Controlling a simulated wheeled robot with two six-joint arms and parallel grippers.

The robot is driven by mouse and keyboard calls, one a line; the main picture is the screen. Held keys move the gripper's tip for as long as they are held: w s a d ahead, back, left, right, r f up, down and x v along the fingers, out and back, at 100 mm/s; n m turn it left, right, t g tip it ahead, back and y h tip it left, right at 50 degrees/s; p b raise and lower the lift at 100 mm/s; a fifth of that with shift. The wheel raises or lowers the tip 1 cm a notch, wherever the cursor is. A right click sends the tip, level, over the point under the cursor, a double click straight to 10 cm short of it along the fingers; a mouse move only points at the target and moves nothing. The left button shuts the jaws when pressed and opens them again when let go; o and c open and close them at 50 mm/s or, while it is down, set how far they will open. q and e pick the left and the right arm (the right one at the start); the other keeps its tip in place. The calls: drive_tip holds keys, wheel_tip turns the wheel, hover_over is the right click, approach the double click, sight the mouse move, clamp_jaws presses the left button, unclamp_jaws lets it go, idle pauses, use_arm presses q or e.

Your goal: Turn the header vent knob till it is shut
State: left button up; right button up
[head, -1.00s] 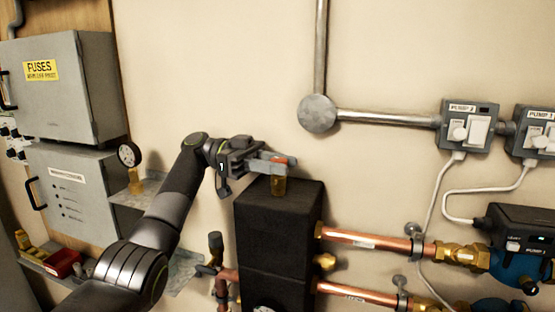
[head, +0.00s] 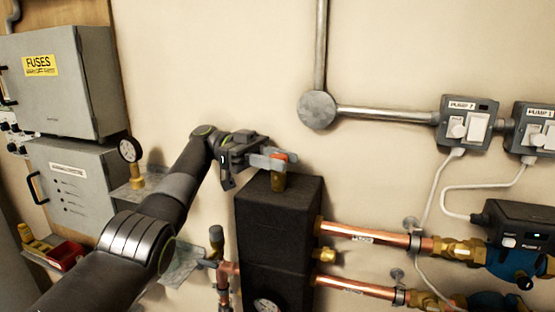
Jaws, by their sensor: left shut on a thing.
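The header vent knob (head: 281,157) is a small red-orange cap on a brass stem (head: 279,181). The stem stands upright on top of the black header block (head: 278,215). My left gripper (head: 274,160) comes in from the left and is shut on the knob, its grey fingers on either side. The fingers hide part of the knob, so its turned position cannot be told. My right gripper is not in view.
Copper pipes (head: 365,235) run right from the block to the blue pumps (head: 515,262). The wall above the block is clear.

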sight(278, 155)
use_arm(q)
drive_tip(key=o, duration=0.9)
drive_tip(key=shift+f, duration=0.1)
drive_tip(key=shift+o, duration=0.2)
drive_tip(key=shift+r, duration=0.65)
wheel_tip(278, 155, up, 7)
drive_tip(key=shift+r+p, duration=0.2)
drive_tip(key=shift+p, duration=0.35)
drive_tip(key=shift+r+p, duration=0.55)
drive_tip(key=shift+r, duration=0.1)
